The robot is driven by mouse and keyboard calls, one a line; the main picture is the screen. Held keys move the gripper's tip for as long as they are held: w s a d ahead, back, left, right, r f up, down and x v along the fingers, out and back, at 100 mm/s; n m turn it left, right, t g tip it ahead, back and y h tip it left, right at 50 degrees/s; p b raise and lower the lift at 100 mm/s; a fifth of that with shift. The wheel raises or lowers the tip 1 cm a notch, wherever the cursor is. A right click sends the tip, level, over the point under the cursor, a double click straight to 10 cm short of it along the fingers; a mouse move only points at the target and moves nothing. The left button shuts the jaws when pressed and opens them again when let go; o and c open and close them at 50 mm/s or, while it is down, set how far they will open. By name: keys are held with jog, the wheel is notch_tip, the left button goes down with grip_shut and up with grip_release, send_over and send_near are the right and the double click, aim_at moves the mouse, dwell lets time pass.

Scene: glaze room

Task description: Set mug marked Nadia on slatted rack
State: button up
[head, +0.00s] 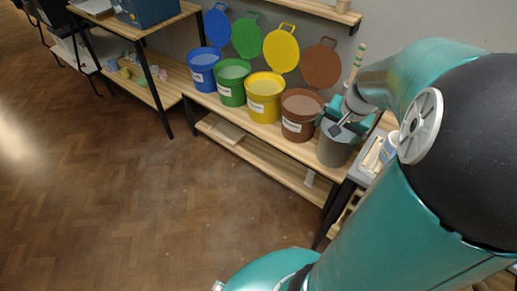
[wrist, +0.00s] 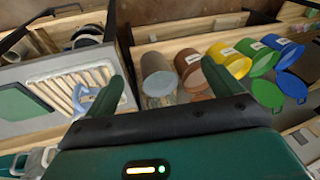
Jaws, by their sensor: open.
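No mug with a readable Nadia mark shows in either view. The slatted rack (wrist: 66,95), pale with parallel slats, lies in the left of the wrist view. A light-blue object (wrist: 85,98) shows at its right edge, partly behind my left finger; I cannot tell whether it is a mug. My gripper (wrist: 163,70) is open, with nothing seen between its fingers. In the head view my gripper (head: 343,123) is over the grey bucket at the right end of the bench, and my arm hides much of the right side.
Blue (head: 203,68), green (head: 232,82), yellow (head: 265,97), brown (head: 301,115) and grey (head: 335,143) buckets line the wooden bench. Coloured lids hang on the wall behind. A white-and-blue item (head: 389,148) stands beside my arm. The parquet floor (head: 150,200) in front is clear.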

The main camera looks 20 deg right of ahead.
jog(key=s+a+r+n, duration=0.2)
jog(key=a+r+n, duration=0.1)
jog(key=a, duration=0.6)
jog(key=s+a+r+n+t, duration=0.1)
jog(key=a+r+n, duration=0.3)
jog(key=a, duration=0.5)
jog(key=s+a+r+n+t, duration=0.1)
jog(key=a+r+n, duration=0.3)
jog(key=a, duration=0.5)
jog(key=shift+s+y, duration=0.3)
jog(key=shift+s, duration=0.5)
jog(key=shift+a, duration=0.1)
